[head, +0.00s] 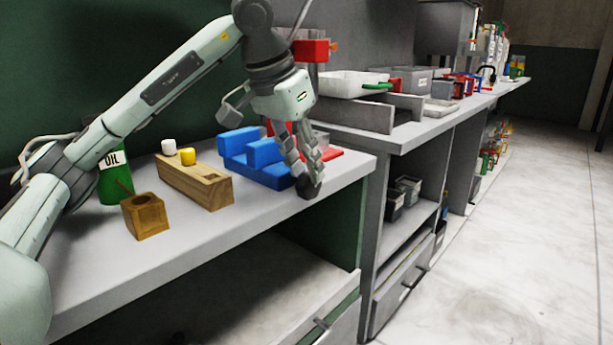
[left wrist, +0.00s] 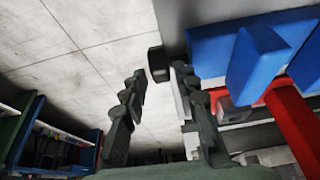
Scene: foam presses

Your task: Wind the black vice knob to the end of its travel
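The blue vice (head: 246,152) stands near the right end of the grey bench; its blue body also shows at the right in the left wrist view (left wrist: 225,45). The black vice knob (head: 309,191) is at the bench's front edge, partly hidden by my fingers in the head view. In the left wrist view the black knob (left wrist: 158,64) appears between and slightly beyond the fingertips, with gaps on both sides. My left gripper (head: 307,170) is open and points down at the knob; its two fingers also show in the left wrist view (left wrist: 160,76). My right gripper is out of view.
Left of the vice are a wooden block (head: 195,185) with a white and a yellow knob, a small holed wooden block (head: 146,216) and a green oil can (head: 115,178). A red press part (head: 312,50) is behind my wrist. The floor (head: 500,240) at right is clear.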

